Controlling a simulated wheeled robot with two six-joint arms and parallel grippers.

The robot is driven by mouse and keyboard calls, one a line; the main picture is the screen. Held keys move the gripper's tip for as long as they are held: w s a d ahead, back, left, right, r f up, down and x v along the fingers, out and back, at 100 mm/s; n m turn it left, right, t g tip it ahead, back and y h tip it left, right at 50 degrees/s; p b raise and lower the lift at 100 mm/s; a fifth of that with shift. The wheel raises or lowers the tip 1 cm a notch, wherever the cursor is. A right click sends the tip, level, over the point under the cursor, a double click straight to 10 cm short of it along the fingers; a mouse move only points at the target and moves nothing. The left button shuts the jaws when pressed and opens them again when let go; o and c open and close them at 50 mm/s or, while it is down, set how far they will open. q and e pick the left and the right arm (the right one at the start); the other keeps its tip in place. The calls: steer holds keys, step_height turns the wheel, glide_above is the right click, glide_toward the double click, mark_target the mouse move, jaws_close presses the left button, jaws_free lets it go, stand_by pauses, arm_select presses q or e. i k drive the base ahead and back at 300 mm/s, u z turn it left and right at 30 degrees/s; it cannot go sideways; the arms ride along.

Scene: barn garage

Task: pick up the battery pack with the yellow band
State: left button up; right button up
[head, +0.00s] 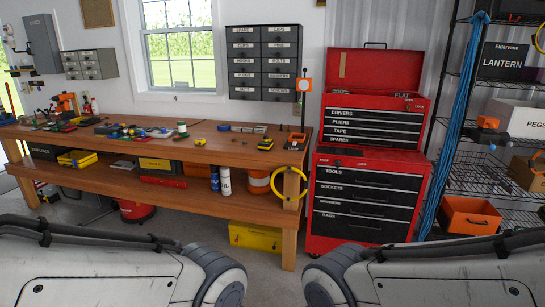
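A small black and yellow block (265,144) sits on the right part of the wooden workbench (215,147), near its front edge. It may be the battery pack with the yellow band, but it is too small to be sure. Several small grey and dark blocks (241,127) stand in a row behind it, against the wall side. Neither of my grippers is in view. Only thick light-grey links of my two arms show along the bottom of the head view, well short of the bench.
Small tools and parts (130,131) crowd the bench's left and middle. The lower shelf (150,178) holds cases and cans. A yellow hose coil (289,183) hangs at the right bench leg. A red tool chest (368,150) and wire shelving (485,160) stand to the right.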

mark_target(267, 144)
steer(key=i, duration=3.25)
steer(key=z, duration=0.4)
